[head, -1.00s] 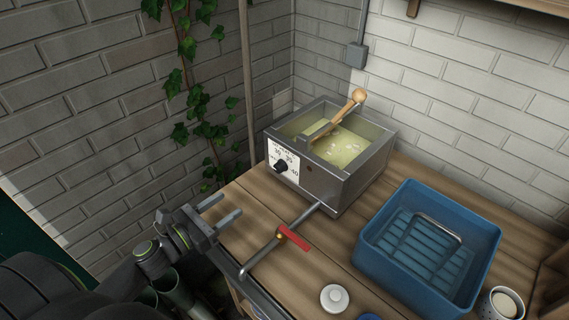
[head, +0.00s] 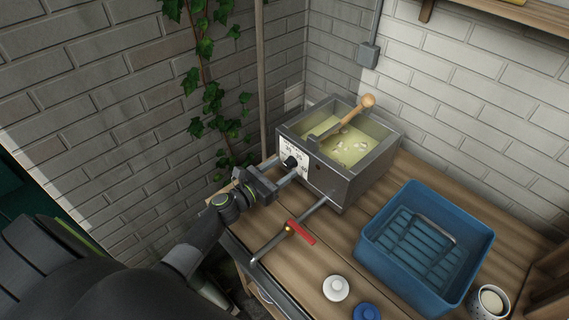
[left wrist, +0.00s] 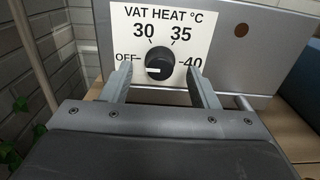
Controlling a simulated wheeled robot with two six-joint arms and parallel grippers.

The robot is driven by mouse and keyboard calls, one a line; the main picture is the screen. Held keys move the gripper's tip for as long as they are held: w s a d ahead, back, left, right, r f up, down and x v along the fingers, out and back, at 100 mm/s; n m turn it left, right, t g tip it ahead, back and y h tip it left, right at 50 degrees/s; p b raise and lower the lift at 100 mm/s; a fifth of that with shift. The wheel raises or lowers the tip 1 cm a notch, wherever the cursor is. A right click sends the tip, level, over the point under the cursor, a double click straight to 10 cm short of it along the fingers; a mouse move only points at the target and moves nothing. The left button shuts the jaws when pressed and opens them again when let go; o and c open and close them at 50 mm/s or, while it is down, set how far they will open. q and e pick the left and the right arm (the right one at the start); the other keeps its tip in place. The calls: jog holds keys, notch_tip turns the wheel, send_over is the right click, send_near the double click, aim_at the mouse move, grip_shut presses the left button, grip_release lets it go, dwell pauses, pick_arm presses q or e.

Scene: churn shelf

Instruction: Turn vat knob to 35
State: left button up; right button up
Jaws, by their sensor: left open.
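The steel vat (head: 352,178) stands on the wooden counter with pale yellow liquid and a wooden-handled tool in it. Its black knob (head: 290,162) sits on a white dial plate on the front. In the left wrist view the knob (left wrist: 159,66) has its white pointer toward OFF, and the plate (left wrist: 150,16) reads OFF, 30, 35, 40. My left gripper (head: 279,171) is open in front of the dial. In the left wrist view its two fingers (left wrist: 160,82) stand on either side of the knob, apart from it. My right gripper is not in view.
A pipe with a red-handled valve (head: 301,232) runs from the vat's lower front. A blue crate (head: 372,247) stands on the right of the counter. A white lidded item (head: 336,288) and a cup (head: 490,301) are near the front. Brick walls close the back and left.

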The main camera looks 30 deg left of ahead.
pick_arm(q)
jog(key=shift+x, duration=0.9)
jog(key=c, duration=1)
jog(key=shift+o, duration=0.2)
